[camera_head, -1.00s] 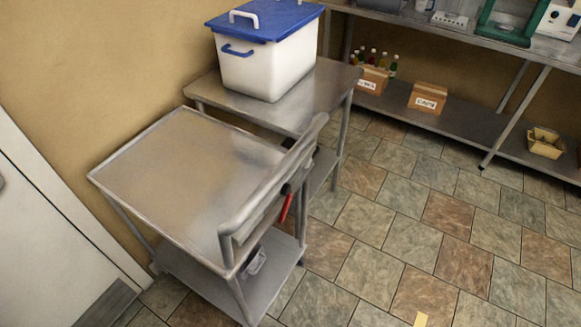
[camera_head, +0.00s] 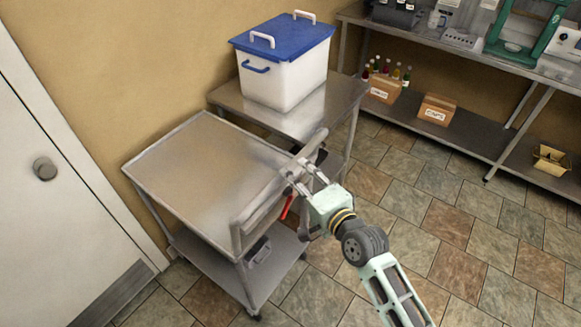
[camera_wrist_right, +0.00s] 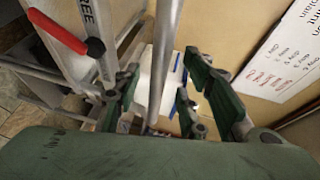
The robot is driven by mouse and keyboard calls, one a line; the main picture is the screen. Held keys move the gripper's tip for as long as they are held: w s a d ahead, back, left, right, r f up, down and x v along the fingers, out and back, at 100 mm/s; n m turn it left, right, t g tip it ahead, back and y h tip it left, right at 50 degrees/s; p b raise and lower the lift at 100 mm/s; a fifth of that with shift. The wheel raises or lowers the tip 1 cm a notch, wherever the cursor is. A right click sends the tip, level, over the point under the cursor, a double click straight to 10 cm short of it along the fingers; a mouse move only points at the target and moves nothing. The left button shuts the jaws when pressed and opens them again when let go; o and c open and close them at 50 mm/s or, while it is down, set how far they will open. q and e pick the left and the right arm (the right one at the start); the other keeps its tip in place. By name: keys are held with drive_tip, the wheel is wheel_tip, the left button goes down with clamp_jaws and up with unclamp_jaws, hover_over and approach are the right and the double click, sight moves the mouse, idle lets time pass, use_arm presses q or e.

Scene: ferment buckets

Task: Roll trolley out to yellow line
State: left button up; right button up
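The steel trolley (camera_head: 205,165) stands by the wall at left, with a bare top, a lower shelf and a push handle (camera_head: 262,205) along its right side. My right gripper (camera_head: 303,176) is at the handle's far part. In the right wrist view its green-padded fingers (camera_wrist_right: 154,95) are spread, with the handle bar (camera_wrist_right: 163,65) between them and gaps on both sides. A red lever (camera_wrist_right: 55,30) sits beside the bar, near the printed word "FREE"; it also shows below the handle (camera_head: 287,207). I see no yellow line now. My left gripper is not in view.
A steel table (camera_head: 225,96) with a white, blue-lidded bucket (camera_head: 285,75) stands right behind the trolley. A door (camera_head: 50,220) is at left. Shelving (camera_head: 440,135) with boxes runs along the back right. Tiled floor (camera_head: 480,235) to the right is clear.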

drive_tip(key=shift+p+x, duration=0.3)
drive_tip(key=shift+x, duration=2.15)
drive_tip(key=shift+s, duration=0.1)
drive_tip(key=shift+c, duration=0.5)
clamp_jaws()
